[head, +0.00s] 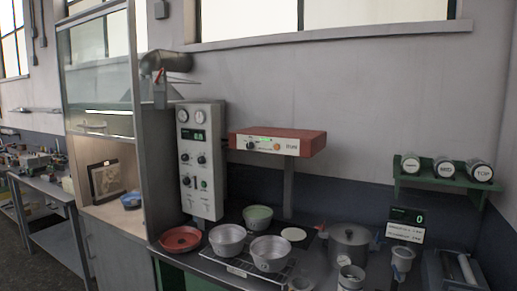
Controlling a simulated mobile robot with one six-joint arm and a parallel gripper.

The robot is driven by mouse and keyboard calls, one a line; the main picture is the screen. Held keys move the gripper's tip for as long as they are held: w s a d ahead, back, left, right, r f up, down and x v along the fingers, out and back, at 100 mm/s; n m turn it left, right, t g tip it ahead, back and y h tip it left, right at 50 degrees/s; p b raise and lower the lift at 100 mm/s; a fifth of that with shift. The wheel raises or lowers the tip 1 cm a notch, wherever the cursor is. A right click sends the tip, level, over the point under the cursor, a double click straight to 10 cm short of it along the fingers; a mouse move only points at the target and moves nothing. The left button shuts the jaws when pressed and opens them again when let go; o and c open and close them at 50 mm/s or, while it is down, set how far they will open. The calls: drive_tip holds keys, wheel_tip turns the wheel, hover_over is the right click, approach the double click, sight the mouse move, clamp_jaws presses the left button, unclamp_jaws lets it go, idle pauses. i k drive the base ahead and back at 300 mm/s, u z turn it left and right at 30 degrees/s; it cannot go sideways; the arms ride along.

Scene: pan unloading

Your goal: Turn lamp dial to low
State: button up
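The lamp is likely the red box-shaped unit (305,136) held up on a grey post above the bench, at the middle of the head view. Its pale front panel (264,144) carries a small dark dial (250,145) at the left and an orange round part (277,147) nearer the middle. The panel's markings and the dial's setting are too small to read. My gripper is not in view, and nothing touches the dial.
A grey control box (201,160) with gauges and knobs stands left of the lamp. Below are a red dish (181,239), metal pans on a wire rack (243,268), a green bowl (258,216) and a lidded pot (349,243). A green shelf (442,181) holds several labelled cylinders at right.

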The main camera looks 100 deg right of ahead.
sight(250, 145)
drive_tip(key=u, duration=0.3)
drive_tip(key=k, duration=0.5)
drive_tip(key=z, duration=1.55)
drive_tip(key=i, duration=1)
drive_tip(key=z, duration=0.1)
drive_tip(key=k, duration=0.45)
drive_tip(key=z, duration=0.05)
